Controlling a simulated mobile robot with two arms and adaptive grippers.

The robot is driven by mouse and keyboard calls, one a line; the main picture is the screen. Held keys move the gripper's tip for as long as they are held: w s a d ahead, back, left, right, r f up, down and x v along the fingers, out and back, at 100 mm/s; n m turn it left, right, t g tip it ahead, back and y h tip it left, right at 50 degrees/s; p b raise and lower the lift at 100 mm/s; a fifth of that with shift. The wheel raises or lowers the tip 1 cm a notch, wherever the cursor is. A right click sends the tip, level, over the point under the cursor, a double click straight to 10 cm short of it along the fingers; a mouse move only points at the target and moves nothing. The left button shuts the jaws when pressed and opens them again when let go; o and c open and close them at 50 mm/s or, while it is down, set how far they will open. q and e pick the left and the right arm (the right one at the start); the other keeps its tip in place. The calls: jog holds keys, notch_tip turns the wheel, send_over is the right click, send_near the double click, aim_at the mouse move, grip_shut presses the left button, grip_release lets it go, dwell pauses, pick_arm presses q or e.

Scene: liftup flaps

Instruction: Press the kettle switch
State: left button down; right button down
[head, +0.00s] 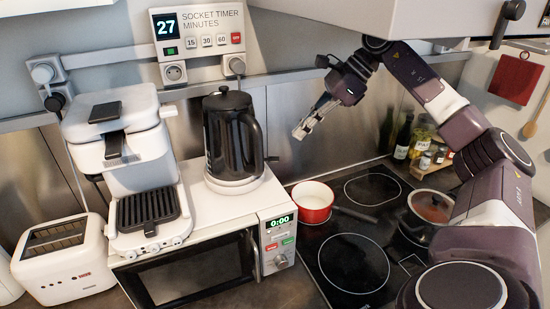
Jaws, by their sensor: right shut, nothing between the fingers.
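A black kettle (231,136) stands upright on a white base (234,181) on top of the white microwave (262,207). Its handle faces right, and a small dark tab that may be the switch (271,159) sticks out low on its right side. My right gripper (300,132) is to the right of the kettle, at about the height of its upper body, apart from it. Its fingers are shut and empty, pointing down and left. My left gripper is not in the head view.
A red pot (312,203) and a lidded pan (428,212) are on the black hob (345,262). A cabinet (335,14) overhangs my right arm.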

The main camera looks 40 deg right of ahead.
jog(key=b+x, duration=0.3)
jog(key=x, duration=0.3)
jog(key=shift+w+f+b, duration=0.1)
jog(key=shift+f+b, duration=0.1)
jog(key=shift+b, duration=0.15)
jog(key=shift+w+a+f, duration=0.2)
jog(key=shift+a, duration=0.05)
jog(key=shift+s+d+f+b, duration=0.2)
jog(key=shift+s+d+b, duration=0.2)
jog(key=shift+s+d, duration=0.2)
jog(key=shift+s+d+f+b, duration=0.2)
jog(key=shift+s+d+b, duration=0.2)
jog(key=shift+d, duration=0.2)
send_near(276, 159)
jog(key=s+d, duration=0.2)
jog(key=d, duration=0.1)
jog(key=shift+s+r, duration=0.15)
jog(key=shift+s, duration=0.05)
